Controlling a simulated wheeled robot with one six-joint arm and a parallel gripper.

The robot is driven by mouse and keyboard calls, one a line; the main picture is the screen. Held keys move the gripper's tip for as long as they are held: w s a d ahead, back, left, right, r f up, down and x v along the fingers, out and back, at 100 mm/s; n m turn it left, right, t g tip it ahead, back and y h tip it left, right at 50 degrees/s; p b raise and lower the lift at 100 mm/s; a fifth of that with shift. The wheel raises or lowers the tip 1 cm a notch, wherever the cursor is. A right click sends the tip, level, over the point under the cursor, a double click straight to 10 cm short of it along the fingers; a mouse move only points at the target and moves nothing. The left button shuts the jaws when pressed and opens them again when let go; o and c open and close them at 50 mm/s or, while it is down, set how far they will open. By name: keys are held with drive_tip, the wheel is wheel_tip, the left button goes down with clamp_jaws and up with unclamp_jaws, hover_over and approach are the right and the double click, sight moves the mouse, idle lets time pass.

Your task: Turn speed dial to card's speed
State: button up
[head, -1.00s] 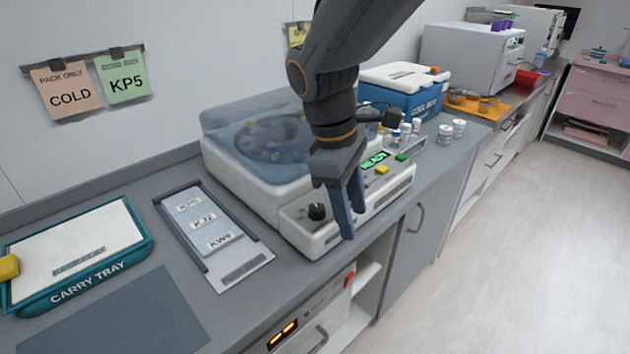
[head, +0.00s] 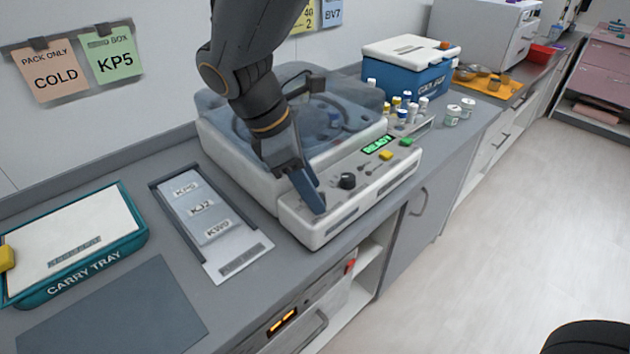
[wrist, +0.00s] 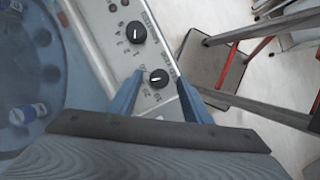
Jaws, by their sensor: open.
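The centrifuge (head: 240,150) stands on the counter, its sloped front panel (head: 325,225) showing a green READY display (head: 378,145). A black dial (head: 347,181) is on the panel. In the wrist view there are two black dials: a larger one (wrist: 135,32) ringed by marks, and a smaller one (wrist: 159,78) nearer me. Their labels are too small to read surely. My gripper (head: 314,207) is open over the panel's left end, its blue fingers either side of the smaller dial; contact is unclear. A yellow wall card (head: 303,17) is partly hidden by my arm; its speed is unreadable.
Wall cards read COLD (head: 54,76), KP5 (head: 112,62) and BV7 (head: 332,13). A rack of labelled cards (head: 258,252) and a carry tray (head: 135,245) lie left. Several vials (head: 402,115) and a blue cool box (head: 405,75) stand right. The floor in front is open.

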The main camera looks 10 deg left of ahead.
drive_tip(key=shift+d+f, duration=0.2)
drive_tip(key=shift+f, duration=0.25)
drive_tip(key=shift+c, duration=0.6)
drive_tip(key=c, duration=0.9)
drive_tip(key=shift+c, duration=0.2)
drive_tip(key=m+p, duration=0.2)
drive_tip(key=m+g+p, duration=0.1)
drive_tip(key=m+p, duration=0.1)
drive_tip(key=shift+w+r+g, duration=0.15)
drive_tip(key=shift+w+g, duration=0.05)
drive_tip(key=shift+g, duration=0.1)
drive_tip(key=shift+w+m+g+p, duration=0.1)
drive_tip(key=shift+m+g+p, duration=0.95)
drive_tip(key=shift+m, duration=0.95)
drive_tip(key=shift+t, duration=0.25)
